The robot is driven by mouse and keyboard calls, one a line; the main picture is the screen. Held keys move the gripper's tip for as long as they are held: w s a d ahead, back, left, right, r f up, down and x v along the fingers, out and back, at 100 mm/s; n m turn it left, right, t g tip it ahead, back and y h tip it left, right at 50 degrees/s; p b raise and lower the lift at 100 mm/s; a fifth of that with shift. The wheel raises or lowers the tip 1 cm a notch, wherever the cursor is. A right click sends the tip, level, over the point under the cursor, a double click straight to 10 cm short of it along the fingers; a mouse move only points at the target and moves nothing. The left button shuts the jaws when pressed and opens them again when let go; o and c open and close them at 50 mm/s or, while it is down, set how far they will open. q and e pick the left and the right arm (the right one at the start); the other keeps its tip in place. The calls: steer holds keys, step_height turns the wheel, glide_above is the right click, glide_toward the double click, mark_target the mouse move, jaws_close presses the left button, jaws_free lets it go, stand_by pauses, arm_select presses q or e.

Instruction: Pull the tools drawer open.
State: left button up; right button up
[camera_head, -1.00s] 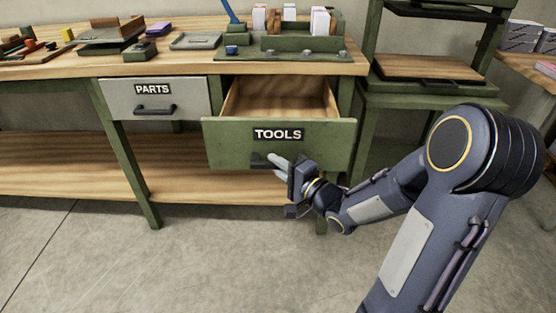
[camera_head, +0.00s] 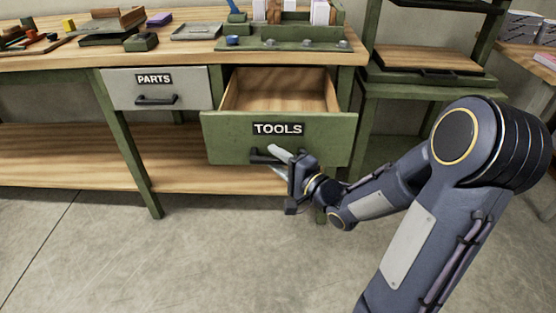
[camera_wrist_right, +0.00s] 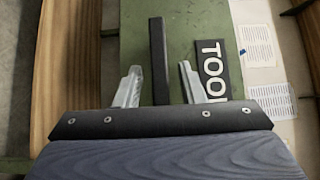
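The green tools drawer (camera_head: 225,142) is pulled well out from under the bench top, and its bare wooden inside (camera_head: 285,90) shows. Its front carries a TOOLS label (camera_head: 278,129), which also shows in the right wrist view (camera_wrist_right: 211,72). My right gripper (camera_head: 279,160) is at the dark bar handle (camera_head: 258,155) on the drawer front. In the right wrist view the handle (camera_wrist_right: 158,60) lies between the two spread fingers of my right gripper (camera_wrist_right: 161,84), with a gap on each side. My left gripper is not in view.
A grey parts drawer (camera_head: 190,92) is shut to the left. The wooden bench top (camera_head: 190,50) holds trays, blocks and a green organizer (camera_head: 300,33). A green shelf rack (camera_head: 420,90) stands right of the bench. The floor (camera_head: 200,260) in front is clear.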

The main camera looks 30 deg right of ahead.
steer(key=p+v, duration=0.1)
steer(key=v, duration=0.6)
steer(key=shift+s, duration=0.4)
steer(key=shift+d, duration=0.15)
